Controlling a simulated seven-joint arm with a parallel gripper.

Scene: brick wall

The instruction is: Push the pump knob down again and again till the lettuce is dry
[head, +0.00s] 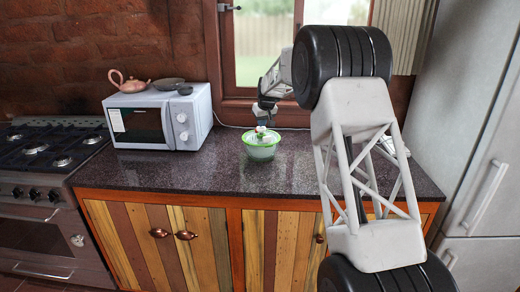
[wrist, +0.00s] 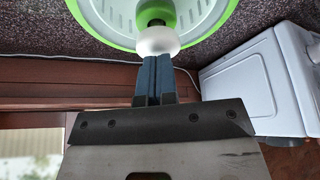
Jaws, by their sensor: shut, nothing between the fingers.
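The salad spinner (head: 261,152) is a bowl with a bright green rim, standing on the dark counter near the window. In the wrist view its lid (wrist: 98,12) fills the top of the picture, with a green centre. A pale round pump knob (wrist: 152,40) stands at the lid's centre; it also shows small in the head view. My gripper (wrist: 153,58) is shut and empty, its dark blue fingertips together right at the knob. In the head view my gripper (head: 263,121) points down over the spinner. Whether the tips touch the knob I cannot tell. No lettuce can be made out.
A white microwave (head: 160,117) stands left of the spinner, with a teapot (head: 128,82) and dishes on top. A stove (head: 40,150) is at far left, a fridge (head: 485,150) at right. The counter (head: 190,172) in front of the spinner is clear.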

